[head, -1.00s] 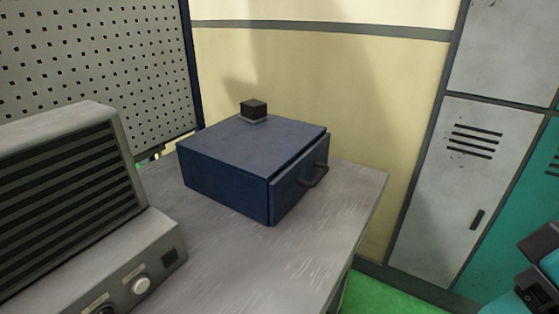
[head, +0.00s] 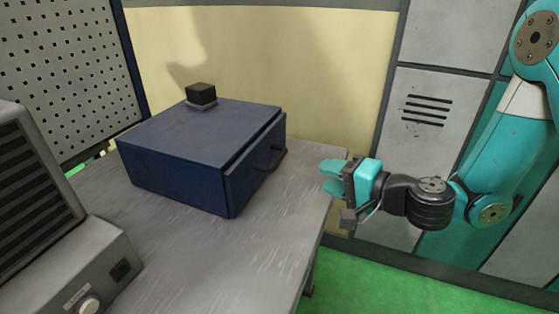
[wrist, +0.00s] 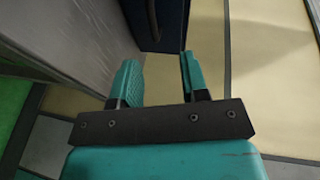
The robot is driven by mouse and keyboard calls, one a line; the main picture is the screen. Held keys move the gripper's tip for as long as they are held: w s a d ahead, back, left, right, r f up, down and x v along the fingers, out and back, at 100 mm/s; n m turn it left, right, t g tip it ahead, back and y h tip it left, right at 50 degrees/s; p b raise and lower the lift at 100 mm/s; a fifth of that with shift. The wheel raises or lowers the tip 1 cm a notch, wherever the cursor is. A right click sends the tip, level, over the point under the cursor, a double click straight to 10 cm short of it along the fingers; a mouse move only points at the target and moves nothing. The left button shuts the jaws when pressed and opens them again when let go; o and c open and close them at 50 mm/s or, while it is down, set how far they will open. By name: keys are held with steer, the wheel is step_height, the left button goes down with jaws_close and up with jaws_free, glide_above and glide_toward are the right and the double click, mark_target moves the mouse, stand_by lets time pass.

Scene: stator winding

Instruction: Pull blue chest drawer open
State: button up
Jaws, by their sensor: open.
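The blue chest (head: 185,160) stands on the grey table, and its drawer front (head: 256,165) faces right. The drawer looks closed, with only a thin seam around its front. A dark bar handle (head: 271,158) sticks out from the drawer front. My gripper (head: 328,177) is to the right of the handle, near the table's right edge, with its teal fingers pointing left towards the chest. It is open and empty, clear of the handle. In the wrist view the two fingers (wrist: 158,75) are spread, and the dark blue chest (wrist: 172,25) with its handle (wrist: 153,18) shows beyond them.
A perforated panel, a cream wall and grey lockers (head: 425,110) stand behind. The tabletop before the drawer is clear.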

mark_target(281, 160)
steer(key=shift+m+t+h, duration=0.5)
steer(key=shift+m+t, duration=0.1)
steer(key=shift+m, duration=0.3)
steer(key=p+x, duration=0.3)
steer(key=x, duration=0.2)
steer(key=d+f+p+x, duration=0.1)
steer(key=p+x, duration=0.3)
steer(key=x, duration=0.2)
steer(key=w+p+x, duration=0.1)
steer(key=p+x, duration=0.3)
steer(key=x, duration=0.1)
steer(key=shift+w+f, duration=0.2)
steer(key=shift+f, duration=0.1)
steer(key=shift+w+a+f, duration=0.15)
steer(key=shift+w+a, duration=0.1)
steer(key=shift+w, duration=0.15)
jaws_close()
